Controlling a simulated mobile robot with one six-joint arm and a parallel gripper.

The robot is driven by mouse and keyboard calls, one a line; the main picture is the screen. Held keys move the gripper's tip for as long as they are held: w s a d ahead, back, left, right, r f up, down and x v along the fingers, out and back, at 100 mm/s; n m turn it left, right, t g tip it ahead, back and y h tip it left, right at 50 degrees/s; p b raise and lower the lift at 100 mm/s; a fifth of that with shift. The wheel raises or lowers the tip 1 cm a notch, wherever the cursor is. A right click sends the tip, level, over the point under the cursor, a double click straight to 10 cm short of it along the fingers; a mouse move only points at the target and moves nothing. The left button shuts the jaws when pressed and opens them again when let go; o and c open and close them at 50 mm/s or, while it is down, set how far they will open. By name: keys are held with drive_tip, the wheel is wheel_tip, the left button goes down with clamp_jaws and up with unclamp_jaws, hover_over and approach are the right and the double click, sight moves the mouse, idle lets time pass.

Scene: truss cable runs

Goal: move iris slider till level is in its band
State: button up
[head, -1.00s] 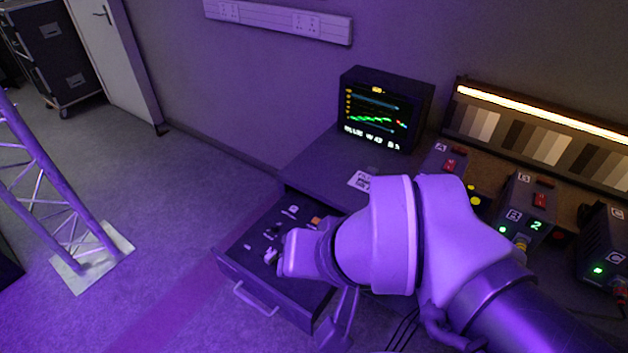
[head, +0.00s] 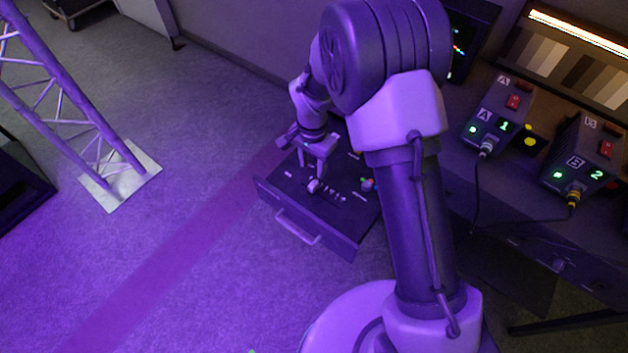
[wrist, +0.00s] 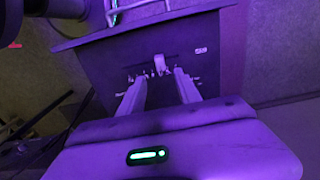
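A pale slider knob, apparently the iris slider (wrist: 160,64), stands up from a dark panel in the pulled-out drawer (head: 297,199). In the wrist view it shows just beyond and between my two fingertips. My gripper (wrist: 160,84) is open, with a gap on either side of the knob; I cannot tell whether it touches. In the head view my gripper (head: 318,165) points down over the panel, and the pale knob (head: 313,185) is at its tips.
Camera units A (head: 496,112) and B (head: 583,150) stand at right with cables hanging down. A truss tower (head: 70,95) stands at left. The floor before the drawer is clear.

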sight(313, 184)
wheel_tip(313, 184, down, 10)
drive_tip(key=b, duration=0.2)
drive_tip(key=shift+r+b, duration=0.1)
drive_tip(key=shift+b, duration=0.25)
drive_tip(key=shift+c, duration=0.2)
clamp_jaws()
idle(0.8)
